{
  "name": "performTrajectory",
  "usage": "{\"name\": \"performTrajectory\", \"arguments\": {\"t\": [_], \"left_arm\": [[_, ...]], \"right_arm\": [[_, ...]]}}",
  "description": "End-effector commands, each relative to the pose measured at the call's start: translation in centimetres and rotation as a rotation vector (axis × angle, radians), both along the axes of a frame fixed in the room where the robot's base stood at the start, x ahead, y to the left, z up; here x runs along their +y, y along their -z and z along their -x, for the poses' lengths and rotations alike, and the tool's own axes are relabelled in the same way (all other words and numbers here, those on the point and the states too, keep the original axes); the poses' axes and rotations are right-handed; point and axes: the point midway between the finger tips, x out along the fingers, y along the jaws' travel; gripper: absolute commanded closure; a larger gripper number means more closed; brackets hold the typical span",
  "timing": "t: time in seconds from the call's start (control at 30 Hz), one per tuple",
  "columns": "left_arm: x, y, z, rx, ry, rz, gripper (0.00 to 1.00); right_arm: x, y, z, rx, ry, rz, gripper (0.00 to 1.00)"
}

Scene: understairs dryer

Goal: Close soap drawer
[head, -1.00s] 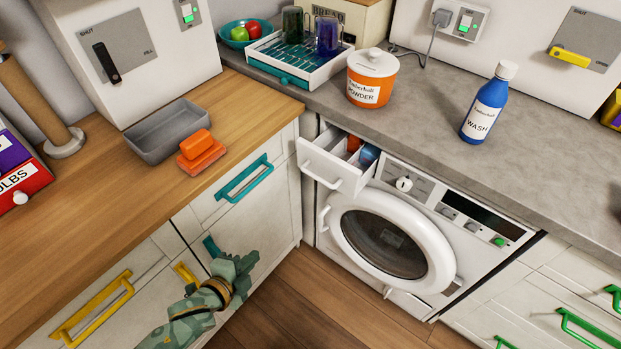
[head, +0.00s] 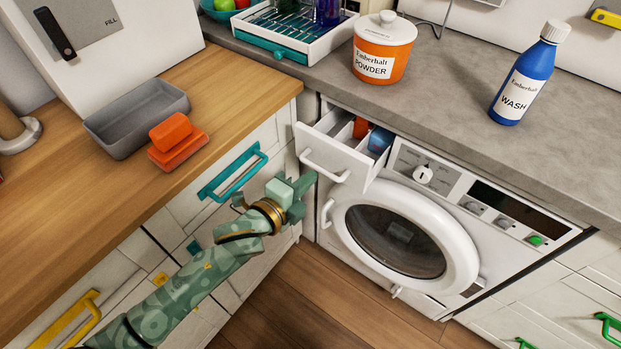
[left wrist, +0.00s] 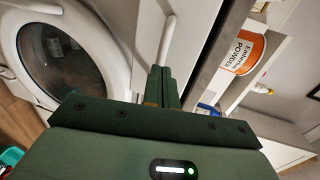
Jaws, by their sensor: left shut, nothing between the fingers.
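The soap drawer (head: 335,158) is pulled open at the top left of the white washing machine (head: 400,235). Its white front has a bar handle (head: 325,168), and an orange and a blue compartment piece show inside. My left gripper (head: 303,184) is shut and empty, just left of the drawer front and slightly below its handle. In the left wrist view, the shut fingers (left wrist: 158,85) point at the drawer front, close to the handle (left wrist: 167,42); I cannot tell whether they touch. My right gripper is not in view.
The round door (head: 405,238) is shut below the drawer. An orange powder tub (head: 383,50) and a blue wash bottle (head: 525,80) stand on the grey counter. A grey tub (head: 135,118) and orange soap (head: 175,140) sit on the wooden counter. A teal cabinet handle (head: 233,173) is near my left arm.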

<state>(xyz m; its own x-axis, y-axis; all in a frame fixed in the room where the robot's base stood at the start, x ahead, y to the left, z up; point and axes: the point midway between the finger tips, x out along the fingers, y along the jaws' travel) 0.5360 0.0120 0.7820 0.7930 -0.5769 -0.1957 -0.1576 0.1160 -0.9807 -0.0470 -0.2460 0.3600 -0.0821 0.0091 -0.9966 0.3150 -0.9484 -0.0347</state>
Motion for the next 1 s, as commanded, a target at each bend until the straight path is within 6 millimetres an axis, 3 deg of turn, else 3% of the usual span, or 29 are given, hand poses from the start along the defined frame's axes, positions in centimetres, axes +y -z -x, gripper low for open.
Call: {"name": "performTrajectory", "arguments": {"t": [0.17, 0.6, 1.0], "left_arm": [[-0.8, 0.4, -1.0, 0.001, 0.0, 0.0, 1.0], [-1.1, 0.2, -1.6, 0.0, -0.001, 0.0, 1.0], [-6.4, 0.5, -8.8, 0.001, 0.0, 0.0, 1.0]], "right_arm": [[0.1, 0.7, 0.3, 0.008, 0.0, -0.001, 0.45], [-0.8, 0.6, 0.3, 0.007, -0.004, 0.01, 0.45], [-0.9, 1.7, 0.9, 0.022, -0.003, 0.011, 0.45]]}}
